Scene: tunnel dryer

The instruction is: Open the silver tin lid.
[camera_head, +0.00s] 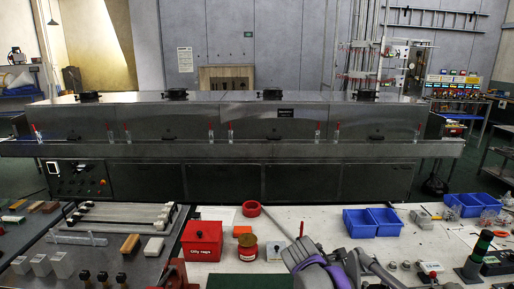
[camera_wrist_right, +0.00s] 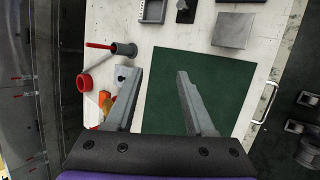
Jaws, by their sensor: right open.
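A flat grey square object (camera_wrist_right: 233,30) lies on the white table at the upper right of the right wrist view. It may be the silver tin, but I cannot tell its lid from its body. My right gripper (camera_wrist_right: 160,72) is open and empty, with its fingers over the white table and the edge of the green mat (camera_wrist_right: 222,85). The grey square is beyond the fingertips and to their right in that view. In the head view my purple-and-grey right arm covers part of the table. My left gripper is not in view.
Near the fingers are a grey cup with a red handle (camera_wrist_right: 124,48), a red ring (camera_wrist_right: 83,84) and a small pale block (camera_wrist_right: 121,73). The dryer (camera_head: 240,125) spans behind.

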